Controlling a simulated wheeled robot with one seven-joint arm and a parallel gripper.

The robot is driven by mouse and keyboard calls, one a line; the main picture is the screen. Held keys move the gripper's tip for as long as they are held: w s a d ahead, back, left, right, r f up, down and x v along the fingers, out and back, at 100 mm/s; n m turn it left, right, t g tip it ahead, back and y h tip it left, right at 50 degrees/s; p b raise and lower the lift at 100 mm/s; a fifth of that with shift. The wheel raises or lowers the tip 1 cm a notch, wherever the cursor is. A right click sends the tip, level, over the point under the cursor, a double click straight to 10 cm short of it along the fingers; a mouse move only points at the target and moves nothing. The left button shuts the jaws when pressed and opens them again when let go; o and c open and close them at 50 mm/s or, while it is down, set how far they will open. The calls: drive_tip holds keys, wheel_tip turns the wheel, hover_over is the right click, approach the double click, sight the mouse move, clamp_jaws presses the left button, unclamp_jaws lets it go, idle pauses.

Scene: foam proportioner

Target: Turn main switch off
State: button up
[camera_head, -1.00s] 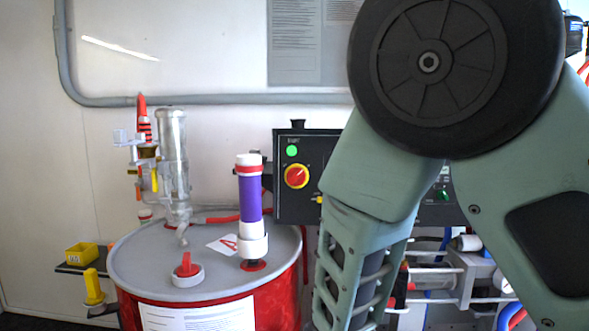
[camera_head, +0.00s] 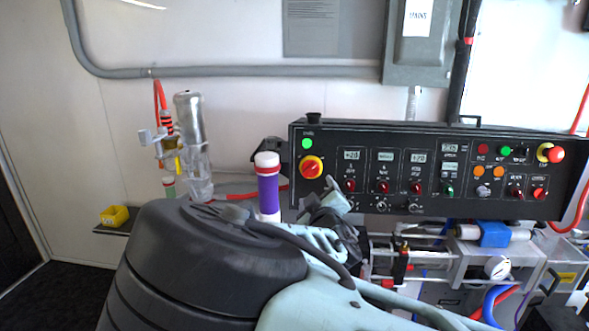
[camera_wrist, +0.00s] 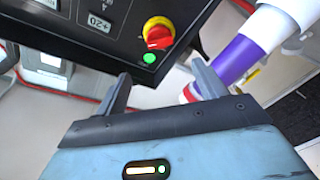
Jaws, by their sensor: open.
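The main switch, a red rotary knob on a yellow disc (camera_head: 312,167), sits at the left end of the black control panel (camera_head: 440,150). A lit green lamp (camera_head: 307,143) is just above it. In the wrist view the switch (camera_wrist: 158,33) and the lit lamp (camera_wrist: 149,58) are beyond the gap between my fingertips. My gripper (camera_wrist: 160,82) is open and empty, with its fingers apart and not touching the switch. In the head view my gripper (camera_head: 333,193) is below and right of the switch, partly hidden by my arm.
A white and purple cylinder (camera_head: 268,188) stands left of the panel and shows close by my right-hand finger in the wrist view (camera_wrist: 232,60). A clear glass vessel (camera_head: 190,140) and a yellow bin (camera_head: 115,215) are farther left. Pipes and hoses lie below the panel.

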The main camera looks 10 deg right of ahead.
sight(310, 171)
drive_tip(key=w+p, duration=0.1)
drive_tip(key=w, duration=0.2)
drive_tip(key=w+d+p, duration=0.1)
drive_tip(key=w, duration=0.3)
drive_tip(key=w+p, duration=0.2)
drive_tip(key=w, duration=0.2)
drive_tip(key=shift+w+d+r, duration=0.1)
drive_tip(key=shift+d, duration=0.2)
drive_tip(key=shift+w+d, duration=0.1)
drive_tip(key=shift+w, duration=0.55)
drive_tip(key=c, duration=1)
